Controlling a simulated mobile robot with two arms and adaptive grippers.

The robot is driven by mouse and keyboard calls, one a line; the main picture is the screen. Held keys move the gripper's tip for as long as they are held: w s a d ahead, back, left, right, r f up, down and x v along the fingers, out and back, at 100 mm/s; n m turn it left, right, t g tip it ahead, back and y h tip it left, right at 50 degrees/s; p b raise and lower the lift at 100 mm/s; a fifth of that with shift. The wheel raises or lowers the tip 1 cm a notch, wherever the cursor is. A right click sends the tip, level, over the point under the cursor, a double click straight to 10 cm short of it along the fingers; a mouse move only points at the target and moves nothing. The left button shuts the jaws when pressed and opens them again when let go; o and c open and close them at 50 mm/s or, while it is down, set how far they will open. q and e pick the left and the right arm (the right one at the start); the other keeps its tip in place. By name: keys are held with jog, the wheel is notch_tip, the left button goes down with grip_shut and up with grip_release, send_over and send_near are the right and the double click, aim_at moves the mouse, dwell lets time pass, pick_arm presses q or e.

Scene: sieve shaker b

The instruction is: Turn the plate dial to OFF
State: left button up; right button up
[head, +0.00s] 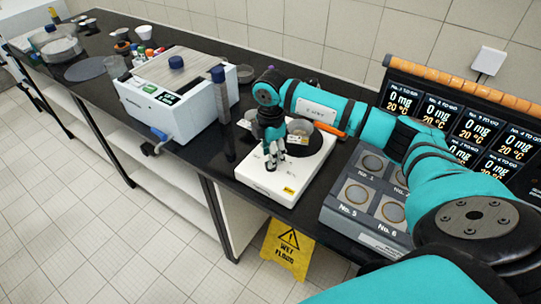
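A white plate device (262,185) stands near the front edge of the black bench, with a dark round plate (318,146) on top and a yellow label at its front corner. My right gripper (272,164) points down at the device's front panel, left of the round plate. The plate dial is not clearly visible; the gripper covers that part of the panel. The fingers look close together, but I cannot tell whether they are shut on the dial. My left gripper is not in view.
A metal bowl (300,128) sits by the round plate behind my gripper. A white box machine (190,110) stands left. A grey numbered block (352,218) and display screens (470,125) stand right. A yellow wet-floor sign (287,250) is below the bench.

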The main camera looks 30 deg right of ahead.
jog(key=shift+f, duration=1.4)
jog(key=c, duration=0.6)
jog(key=shift+c, duration=0.9)
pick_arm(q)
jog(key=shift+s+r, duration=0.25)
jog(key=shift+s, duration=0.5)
pick_arm(e)
grip_shut()
